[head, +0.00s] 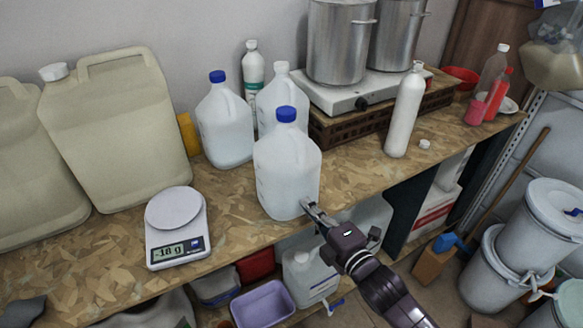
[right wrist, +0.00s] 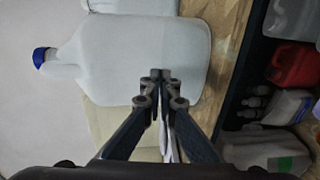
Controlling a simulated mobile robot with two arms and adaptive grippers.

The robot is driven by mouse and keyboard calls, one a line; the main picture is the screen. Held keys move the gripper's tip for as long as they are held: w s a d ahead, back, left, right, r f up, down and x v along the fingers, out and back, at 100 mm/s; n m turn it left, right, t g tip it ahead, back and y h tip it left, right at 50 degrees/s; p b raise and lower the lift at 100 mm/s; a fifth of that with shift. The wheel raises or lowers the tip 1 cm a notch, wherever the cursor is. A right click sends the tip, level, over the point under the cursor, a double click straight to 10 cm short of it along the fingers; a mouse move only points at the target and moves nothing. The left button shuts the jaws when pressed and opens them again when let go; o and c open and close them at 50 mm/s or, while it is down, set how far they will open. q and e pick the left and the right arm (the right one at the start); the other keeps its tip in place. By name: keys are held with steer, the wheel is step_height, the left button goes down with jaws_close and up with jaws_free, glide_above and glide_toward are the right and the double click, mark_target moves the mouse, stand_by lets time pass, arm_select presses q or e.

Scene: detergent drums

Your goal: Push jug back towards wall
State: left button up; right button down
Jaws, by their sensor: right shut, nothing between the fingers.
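A translucent white jug with a blue cap (head: 286,170) stands upright near the front edge of the wooden worktop (head: 110,250). My right gripper (head: 308,206) is shut and empty, with its fingertips at the jug's lower right side; I cannot tell for sure whether they touch. In the right wrist view the jug (right wrist: 130,60) appears turned sideways, and the shut fingertips (right wrist: 161,76) lie over its lower part. Another blue-capped jug (head: 224,125) and a white-capped jug (head: 278,98) stand behind it, nearer the wall (head: 170,35).
A scale (head: 178,222) reading -18 g stands left of the jug, with large beige canisters (head: 120,130) behind it. A hotplate with steel pots (head: 340,40) stands at the back right. A white bottle (head: 405,115) stands farther right. Free worktop lies between jug and bottle.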

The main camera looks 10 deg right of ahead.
mark_target(302, 197)
steer(key=shift+w, duration=0.1)
steer(key=shift+r+b+x, duration=0.15)
steer(key=shift+x, duration=1.15)
steer(key=shift+r+b+x, duration=0.1)
steer(key=shift+b+x, duration=0.05)
steer(key=shift+x, duration=1.15)
steer(key=shift+r+b+x, duration=0.15)
steer(key=shift+b+x, duration=0.15)
steer(key=shift+x, duration=0.95)
steer(key=shift+r+b+x, duration=0.1)
steer(key=shift+b+x, duration=0.15)
steer(key=shift+x, duration=1)
steer(key=shift+s+d+p, duration=0.2)
steer(key=shift+s+p, duration=0.15)
steer(key=shift+s, duration=0.2)
steer(key=shift+p+v, duration=0.35)
steer(key=shift+v, duration=0.65)
steer(key=shift+f, duration=0.1)
